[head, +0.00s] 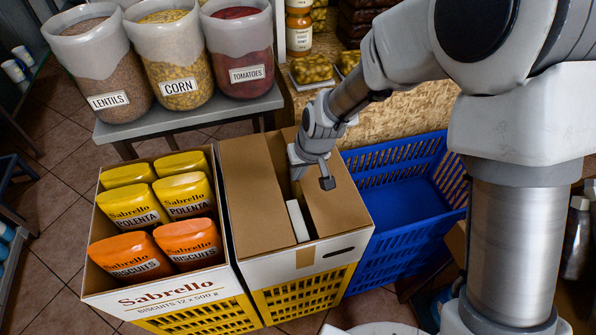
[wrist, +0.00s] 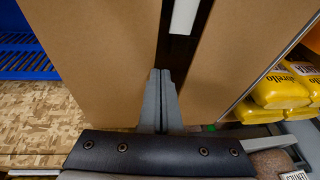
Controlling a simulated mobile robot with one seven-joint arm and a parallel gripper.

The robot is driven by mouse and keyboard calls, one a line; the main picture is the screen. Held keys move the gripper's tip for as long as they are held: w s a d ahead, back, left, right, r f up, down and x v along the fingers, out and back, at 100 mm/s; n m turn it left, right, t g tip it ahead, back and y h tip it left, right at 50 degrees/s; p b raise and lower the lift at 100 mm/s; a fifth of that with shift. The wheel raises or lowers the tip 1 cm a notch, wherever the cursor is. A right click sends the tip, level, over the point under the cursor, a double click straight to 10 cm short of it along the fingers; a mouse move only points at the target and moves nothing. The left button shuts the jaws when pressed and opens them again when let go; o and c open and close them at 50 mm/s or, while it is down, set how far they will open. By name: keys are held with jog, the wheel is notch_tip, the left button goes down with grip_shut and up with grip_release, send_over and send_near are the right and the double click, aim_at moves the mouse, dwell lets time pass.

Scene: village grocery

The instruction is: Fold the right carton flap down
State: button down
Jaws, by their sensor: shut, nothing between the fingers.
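The open-top brown carton (head: 333,248) stands in the middle of the head view. Its right flap (head: 342,205) lies about level over the right half of the top. It shows on the left of the wrist view (wrist: 90,60). The left flap (head: 262,205) lies about level too and shows on the right of the wrist view (wrist: 228,60). A narrow dark gap with a white strip (head: 297,220) runs between them. My gripper (head: 326,183) is shut and empty, above the right flap's inner edge. In the wrist view its fingertips (wrist: 162,75) cover part of the gap; I cannot tell whether they touch the flap.
Left of the carton is a Sabrello box (head: 185,285) with polenta and biscuit bags. On the right is an empty blue crate (head: 400,190). A shelf (head: 185,123) with lentil, corn and tomato bins stands behind. Yellow crates (head: 305,300) sit under the boxes.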

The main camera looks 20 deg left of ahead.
jog(key=s+r+p, duration=0.3)
jog(key=r+p, duration=0.2)
jog(key=r, duration=0.9)
jog(key=shift+s+r, duration=0.3)
jog(key=shift+d+r, duration=0.1)
jog(key=shift+d, duration=0.05)
jog(key=d+r+m+t+h+p, duration=0.1)
jog(key=d+r+m+t+p, duration=0.4)
jog(key=d+r, duration=1.35)
jog(key=s+d+r+m+h+p, duration=0.1)
jog(key=s+d+r+p, duration=0.1)
jog(key=s+d, duration=0.3)
jog(key=s+d+r+m+g+h+p, duration=0.1)
jog(key=s+d+r, duration=0.3)
jog(key=d, duration=0.6)
jog(key=shift+s+d+r+m+p, duration=0.15)
jog(key=shift+s+d+m+p, duration=0.15)
jog(key=shift+s+m+p, duration=0.4)
jog(key=shift+w, duration=0.3)
